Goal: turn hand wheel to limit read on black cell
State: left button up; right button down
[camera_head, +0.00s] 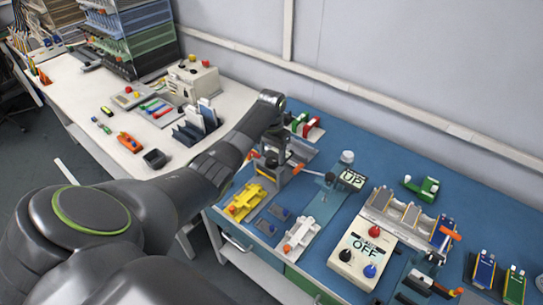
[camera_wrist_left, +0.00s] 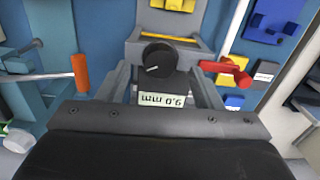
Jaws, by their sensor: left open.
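My left gripper (camera_head: 276,155) is over a grey press-like fixture at the back middle of the blue bench; my arm partly hides it. In the left wrist view this fixture (camera_wrist_left: 120,90) has a round black knob (camera_wrist_left: 158,60) with a white pointer line, and a display (camera_wrist_left: 160,100) that seems to read 9.0 mm. An orange handle (camera_wrist_left: 80,73) stands to its left and a red lever (camera_wrist_left: 225,70) to its right. The gripper's dark body fills the bottom of that view. I cannot make out a black cell.
A yellow fixture (camera_head: 244,202) and a white fixture (camera_head: 301,235) lie at the front. An UP sign (camera_head: 352,180) and an OFF box (camera_head: 366,255) stand to the right. Blue and green cells (camera_head: 484,270) stand at the far right. A white table (camera_head: 80,100) is at left.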

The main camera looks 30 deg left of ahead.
aim_at(271, 163)
pick_arm(q)
jog(key=shift+f, duration=1.25)
jog(key=c, duration=1)
